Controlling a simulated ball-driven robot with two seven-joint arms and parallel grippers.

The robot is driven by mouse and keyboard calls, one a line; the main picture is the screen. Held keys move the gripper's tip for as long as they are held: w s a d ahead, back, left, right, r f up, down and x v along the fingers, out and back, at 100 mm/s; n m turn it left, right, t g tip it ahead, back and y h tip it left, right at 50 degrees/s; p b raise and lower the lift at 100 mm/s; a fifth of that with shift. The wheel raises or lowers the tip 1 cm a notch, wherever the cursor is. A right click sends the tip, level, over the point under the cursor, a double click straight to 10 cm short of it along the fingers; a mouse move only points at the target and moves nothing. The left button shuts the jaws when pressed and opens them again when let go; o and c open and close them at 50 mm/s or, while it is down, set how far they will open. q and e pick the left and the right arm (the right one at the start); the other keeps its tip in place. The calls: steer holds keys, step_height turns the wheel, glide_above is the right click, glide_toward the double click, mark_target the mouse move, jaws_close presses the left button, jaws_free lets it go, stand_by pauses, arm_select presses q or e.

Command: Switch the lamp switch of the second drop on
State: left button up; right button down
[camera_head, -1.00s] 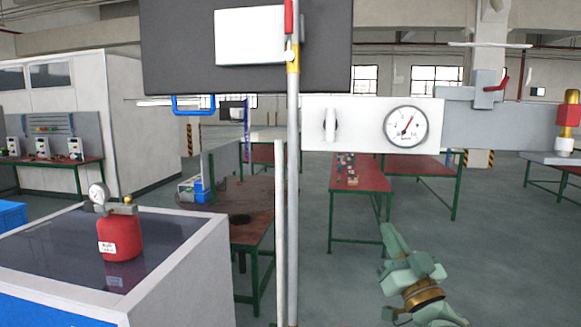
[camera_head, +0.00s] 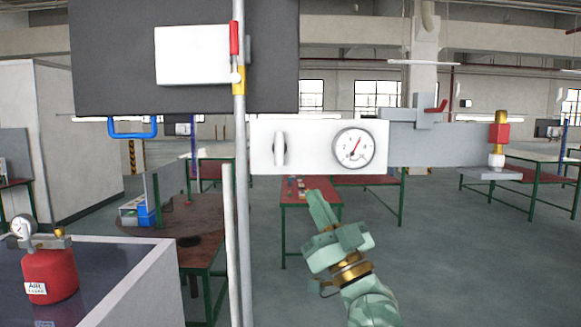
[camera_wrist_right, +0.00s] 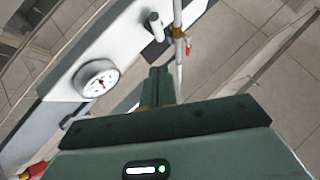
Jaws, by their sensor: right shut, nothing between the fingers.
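My right gripper (camera_head: 318,208) is raised below the white panel (camera_head: 315,165), its fingers shut and empty, pointing up. It also shows in the right wrist view (camera_wrist_right: 160,88), with the fingers together. The panel carries a light upright knob (camera_head: 279,149) and a round gauge (camera_head: 354,148). In the right wrist view the knob (camera_wrist_right: 155,25) is beyond the fingertips and the gauge (camera_wrist_right: 97,80) is left of them. The fingers appear apart from both. I cannot make out a label naming a lamp switch or a second drop. My left gripper is not in view.
A pole (camera_head: 239,200) with a red-handled valve (camera_head: 234,38) stands left of the panel. A grey bar (camera_head: 440,145) runs right to a red and brass fitting (camera_head: 499,133). A red cylinder (camera_head: 50,275) stands on the cabinet at lower left. Open floor lies right of my arm.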

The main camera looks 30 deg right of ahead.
mark_target(282, 157)
steer(key=shift+w+a+r+p, duration=0.15)
steer(key=shift+w+r, duration=0.55)
steer(key=shift+w, duration=0.75)
steer(key=shift+w+r+p, duration=0.2)
steer(key=shift+w+r, duration=0.55)
steer(key=shift+w, duration=0.65)
steer(key=shift+w+a+r+p, duration=0.15)
steer(key=shift+w+r, duration=0.55)
steer(key=shift+w, duration=0.75)
steer(key=shift+d, duration=0.1)
steer(key=shift+m+h+b, duration=0.4)
steer(key=shift+m+h, duration=0.3)
